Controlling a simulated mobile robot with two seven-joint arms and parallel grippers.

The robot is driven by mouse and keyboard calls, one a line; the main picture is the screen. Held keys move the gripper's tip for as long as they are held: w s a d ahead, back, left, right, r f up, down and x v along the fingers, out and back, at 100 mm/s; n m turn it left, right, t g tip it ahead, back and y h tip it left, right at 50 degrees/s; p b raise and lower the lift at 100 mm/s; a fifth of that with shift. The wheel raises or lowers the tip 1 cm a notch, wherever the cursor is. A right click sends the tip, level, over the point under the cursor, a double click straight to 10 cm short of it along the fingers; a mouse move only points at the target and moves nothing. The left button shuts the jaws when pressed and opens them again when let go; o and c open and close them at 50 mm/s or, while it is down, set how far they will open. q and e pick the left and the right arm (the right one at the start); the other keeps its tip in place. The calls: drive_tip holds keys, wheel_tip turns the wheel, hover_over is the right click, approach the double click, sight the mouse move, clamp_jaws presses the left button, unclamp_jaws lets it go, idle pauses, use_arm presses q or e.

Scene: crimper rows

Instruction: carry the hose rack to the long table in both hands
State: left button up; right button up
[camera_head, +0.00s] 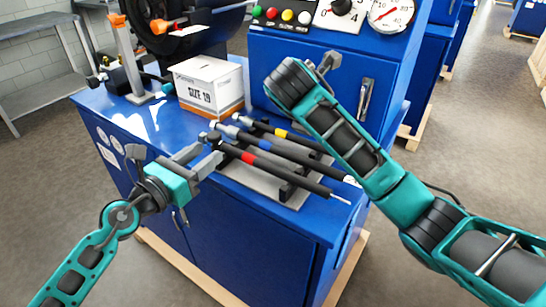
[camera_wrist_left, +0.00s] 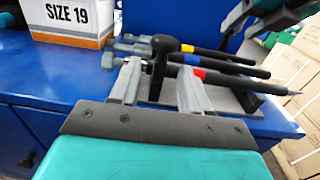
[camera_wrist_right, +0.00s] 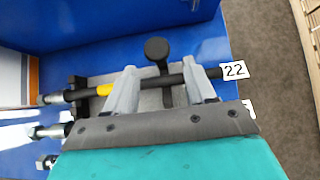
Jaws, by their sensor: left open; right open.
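The hose rack (camera_head: 240,176) is a grey plate with black supports, lying on a blue cabinet top. Hoses with red, blue and yellow bands lie across it. My left gripper (camera_head: 200,158) is open at the rack's left end; in the left wrist view a black knobbed handle (camera_wrist_left: 165,46) stands between its fingers, not visibly gripped. My right gripper (camera_wrist_right: 159,66) is open over the rack's far side, with another black knobbed handle (camera_wrist_right: 157,48) at the gap between its fingers. In the head view my right arm hides those fingers. I cannot identify the long table.
A white and orange carton marked SIZE 19 (camera_head: 208,84) stands behind the rack's left end. A blue machine panel with gauges (camera_head: 391,14) rises behind. A grey table (camera_head: 36,24) stands at far left. Grey floor is open to the right (camera_head: 470,120).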

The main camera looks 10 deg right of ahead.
sight(219, 145)
use_arm(q)
drive_tip(key=x, duration=0.7)
drive_tip(key=shift+s, duration=0.1)
use_arm(e)
drive_tip(key=x, duration=0.7)
drive_tip(key=shift+a, duration=0.1)
drive_tip(key=shift+s, duration=0.1)
use_arm(q)
drive_tip(key=c, duration=0.8)
use_arm(e)
drive_tip(key=c, duration=0.8)
use_arm(q)
clamp_jaws()
use_arm(e)
clamp_jaws()
use_arm(q)
drive_tip(key=shift+r, duration=0.35)
use_arm(e)
drive_tip(key=shift+r, duration=0.25)
